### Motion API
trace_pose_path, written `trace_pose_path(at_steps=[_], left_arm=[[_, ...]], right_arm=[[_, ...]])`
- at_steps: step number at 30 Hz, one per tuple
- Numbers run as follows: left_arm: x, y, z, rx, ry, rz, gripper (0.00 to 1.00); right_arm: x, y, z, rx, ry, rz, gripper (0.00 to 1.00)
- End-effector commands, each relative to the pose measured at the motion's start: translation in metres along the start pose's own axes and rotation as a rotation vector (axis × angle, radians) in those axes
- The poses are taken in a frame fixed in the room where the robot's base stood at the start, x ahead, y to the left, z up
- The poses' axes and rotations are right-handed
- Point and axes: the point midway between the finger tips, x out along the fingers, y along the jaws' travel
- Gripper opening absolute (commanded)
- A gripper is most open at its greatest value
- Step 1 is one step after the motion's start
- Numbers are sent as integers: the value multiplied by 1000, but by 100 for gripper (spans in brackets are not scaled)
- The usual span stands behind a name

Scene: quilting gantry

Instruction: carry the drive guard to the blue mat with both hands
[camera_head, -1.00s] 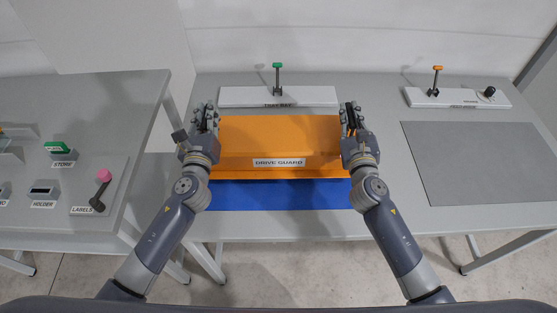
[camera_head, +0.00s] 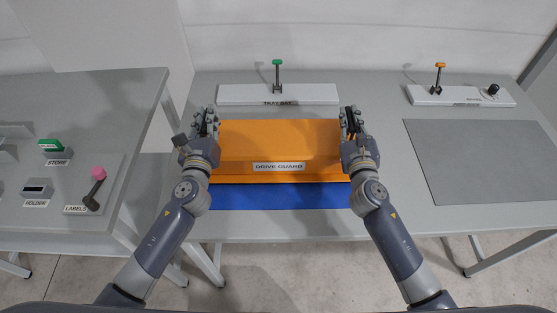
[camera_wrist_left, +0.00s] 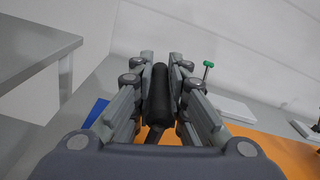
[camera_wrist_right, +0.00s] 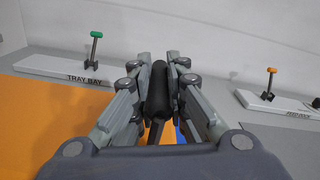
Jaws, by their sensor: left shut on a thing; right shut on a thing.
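The drive guard (camera_head: 280,145) is a wide orange cover with a "DRIVE GUARD" label on its near face. It is over the blue mat (camera_head: 280,197), whose near strip shows in front of it. I cannot tell whether it touches the mat. My left gripper (camera_head: 206,118) is shut on a black handle at the guard's left end; the handle shows between the fingers in the left wrist view (camera_wrist_left: 160,95). My right gripper (camera_head: 350,118) is shut on the matching handle at the right end, seen in the right wrist view (camera_wrist_right: 158,92).
Behind the guard is a white "TRAY BAY" strip (camera_head: 300,95) with a green-topped lever (camera_head: 277,75). A grey mat (camera_head: 480,160) lies clear at right, with an orange-knobbed lever (camera_head: 438,79) behind it. A side table (camera_head: 100,110) at left holds a green handle, a holder and a pink-knobbed lever.

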Motion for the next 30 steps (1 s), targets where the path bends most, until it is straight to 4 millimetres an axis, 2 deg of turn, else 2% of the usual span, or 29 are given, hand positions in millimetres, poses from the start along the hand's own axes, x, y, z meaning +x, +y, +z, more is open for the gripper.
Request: trace_pose_path(at_steps=[11,12,15,25,30], left_arm=[[1,3,-14,0,-6,-3,0],[0,4,-17,0,0,-1,16],[0,4,-15,0,0,-1,34],[-1,4,-15,0,0,0,34],[-16,5,-16,1,2,0,34]], right_arm=[[0,4,-13,0,-6,0,0],[0,5,-17,0,-1,1,16],[0,4,-15,0,0,1,34],[0,4,-15,0,0,0,34],[0,4,-15,0,0,0,34]])
